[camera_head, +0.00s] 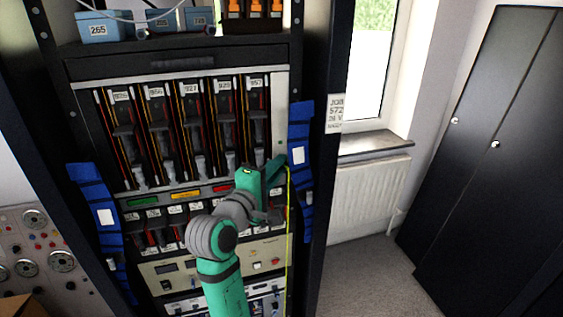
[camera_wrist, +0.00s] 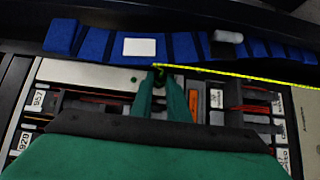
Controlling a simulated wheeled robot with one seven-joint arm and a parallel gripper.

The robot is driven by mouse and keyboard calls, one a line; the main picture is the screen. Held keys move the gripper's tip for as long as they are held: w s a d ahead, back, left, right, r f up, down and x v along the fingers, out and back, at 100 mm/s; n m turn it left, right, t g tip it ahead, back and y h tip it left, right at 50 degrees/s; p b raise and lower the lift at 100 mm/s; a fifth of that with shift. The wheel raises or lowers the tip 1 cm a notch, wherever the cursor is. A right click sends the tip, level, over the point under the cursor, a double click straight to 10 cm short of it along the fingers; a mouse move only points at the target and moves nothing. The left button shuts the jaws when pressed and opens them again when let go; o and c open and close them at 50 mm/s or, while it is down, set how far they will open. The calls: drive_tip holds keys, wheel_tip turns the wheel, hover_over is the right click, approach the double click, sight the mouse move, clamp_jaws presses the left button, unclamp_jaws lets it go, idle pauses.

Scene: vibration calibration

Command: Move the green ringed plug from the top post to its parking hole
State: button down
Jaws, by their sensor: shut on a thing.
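My gripper (camera_wrist: 160,78) is shut at the pale right-hand edge strip of the rack, beside the blue padded strip. In the wrist view its green fingers close on a small dark plug (camera_wrist: 158,72) with a faint green mark, mostly hidden between the tips. A yellow cable (camera_wrist: 230,74) runs from the plug to the right. A small green dot (camera_wrist: 134,80) shows on the pale strip just left of the fingertips; I cannot tell whether it marks a post or a hole. In the head view my gripper (camera_head: 280,163) is at the rack's right edge and the plug is not discernible.
A blue padded strip (camera_head: 300,160) stands close to the right of my gripper. The rack holds several numbered card slots (camera_head: 190,130), with green, yellow and red labels below. The yellow cable (camera_head: 288,230) hangs down the right side. A dark cabinet (camera_head: 490,150) stands far right.

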drive_tip(key=shift+s+d, duration=0.25)
drive_tip(key=shift+s, duration=0.5)
idle(1.0)
drive_tip(key=s, duration=0.1)
drive_tip(key=s+d, duration=0.1)
drive_tip(key=s, duration=0.1)
drive_tip(key=shift+s, duration=0.15)
idle(0.4)
drive_tip(key=shift+f, duration=0.1)
